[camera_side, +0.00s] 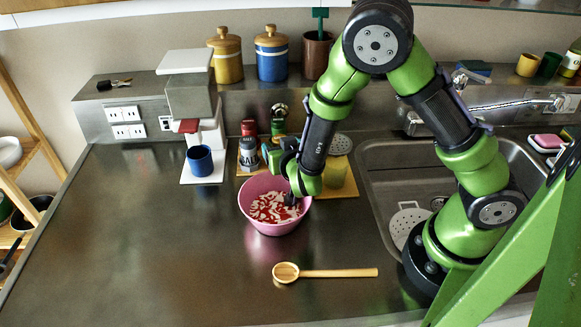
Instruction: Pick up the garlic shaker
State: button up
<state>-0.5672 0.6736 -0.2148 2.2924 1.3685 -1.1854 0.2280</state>
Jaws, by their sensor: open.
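A small group of shakers stands behind the pink bowl. One has a red cap (249,128) and another a green cap (279,126). A shaker in front (248,155) has a label that seems to begin with "SAL". I cannot tell which one is the garlic shaker; my arm covers part of the group. My gripper (291,199) points down at the pink bowl (263,222), in front of the shakers and apart from them. It is open with nothing seen between its fingers, which are small and dark here.
The bowl holds red and white contents. A wooden spoon (325,272) lies in front. A blue mug (200,160) stands under a dispenser (188,90) at left. A yellow container (335,171) sits right of my wrist, and the sink (375,155) lies beyond. The left counter is clear.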

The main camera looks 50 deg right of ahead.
jog(key=shift+w+d+f, duration=0.1)
jog(key=shift+w+d, duration=0.05)
jog(key=shift+w, duration=0.05)
jog(key=c, duration=1.2)
